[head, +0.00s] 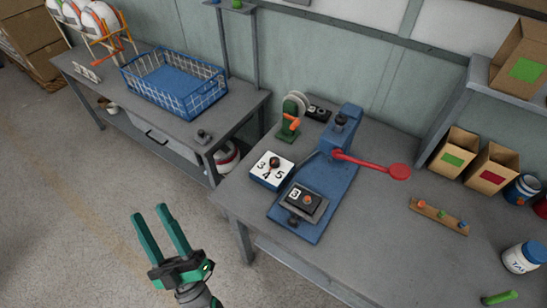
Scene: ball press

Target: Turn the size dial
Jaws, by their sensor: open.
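The size dial (272,172) is a white square plate with the numbers 3, 4 and 5 and a dark knob in its middle. It sits on the grey workbench (230,196), left of the blue press (325,180). The knob is small, and I cannot clearly tell which number it points to. My gripper (148,212) has green fingers and is open and empty. It is over the floor, left of the bench and well apart from the dial.
A red lever (370,165) sticks out right from the press. A block marked 3 (303,200) sits on the press's front. A green device with an orange handle (289,124) stands behind the dial. A blue wire basket (175,82) is on the left table. Floor around my gripper is clear.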

